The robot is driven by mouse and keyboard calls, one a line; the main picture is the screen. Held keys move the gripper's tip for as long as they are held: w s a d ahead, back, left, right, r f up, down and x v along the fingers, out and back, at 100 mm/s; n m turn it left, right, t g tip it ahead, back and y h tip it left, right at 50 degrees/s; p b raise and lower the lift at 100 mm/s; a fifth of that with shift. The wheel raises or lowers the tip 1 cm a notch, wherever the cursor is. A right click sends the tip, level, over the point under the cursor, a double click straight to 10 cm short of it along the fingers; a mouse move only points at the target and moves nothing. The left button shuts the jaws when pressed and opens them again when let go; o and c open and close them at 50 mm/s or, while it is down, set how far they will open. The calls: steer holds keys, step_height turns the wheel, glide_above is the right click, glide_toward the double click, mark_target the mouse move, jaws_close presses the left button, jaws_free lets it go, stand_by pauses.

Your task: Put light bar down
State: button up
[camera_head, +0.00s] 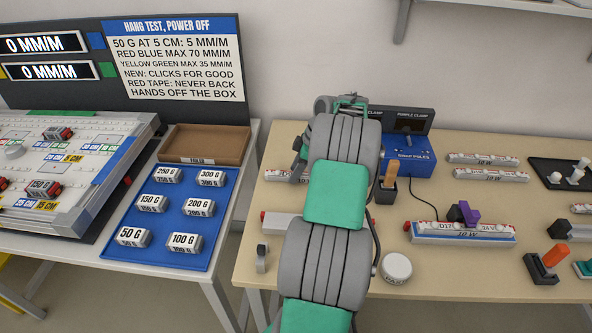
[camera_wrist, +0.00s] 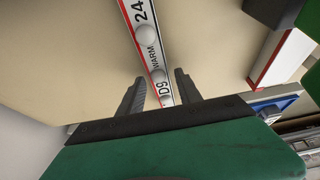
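A white light bar (camera_wrist: 148,45) with red edging, round white domes and the markings "24", "WARM" and "D9" runs between the fingers of my gripper (camera_wrist: 159,82) in the wrist view. The fingers are apart, with narrow gaps visible on both sides of the bar, so my gripper looks open around it. Beige table surface lies behind the bar; I cannot tell whether they touch. In the head view my arm hides the gripper. A partly hidden light bar (camera_head: 284,176) shows left of my arm; I cannot tell whether it is the same one.
The table (camera_head: 455,275) also holds a lit-up-looking bar on a blue base (camera_head: 462,236), a blue clamp box (camera_head: 407,162), white bars (camera_head: 484,159) and a round white tin (camera_head: 397,268). A blue weight tray (camera_head: 165,257) stands left. A red-edged white block (camera_wrist: 281,60) is near the gripper's right.

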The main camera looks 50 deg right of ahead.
steer(key=shift+o, duration=0.6)
steer(key=shift+d+r, duration=0.15)
steer(key=shift+r, duration=0.3)
steer(key=p+v, duration=0.3)
steer(key=v, duration=0.8)
steer(key=w+a+r+m, duration=0.1)
steer(key=w+a+r, duration=0.15)
steer(key=a, duration=0.55)
steer(key=w+a+r+m, duration=0.1)
steer(key=w+a+r, duration=0.15)
steer(key=a, duration=0.55)
steer(key=w+a+r+m, duration=0.1)
steer(key=w+a+r, duration=0.15)
steer(key=a, duration=0.65)
steer(key=s+a+m+h, duration=0.2)
steer(key=s+a, duration=0.5)
steer(key=a, duration=0.5)
steer(key=s+a+f+m, duration=0.2)
steer(key=s+a+f, duration=0.2)
steer(key=s, duration=0.4)
steer(key=shift+s+a+f+m+h, duration=0.2)
steer(key=shift+a+f+m+h, duration=0.1)
steer(key=shift+h, duration=0.1)
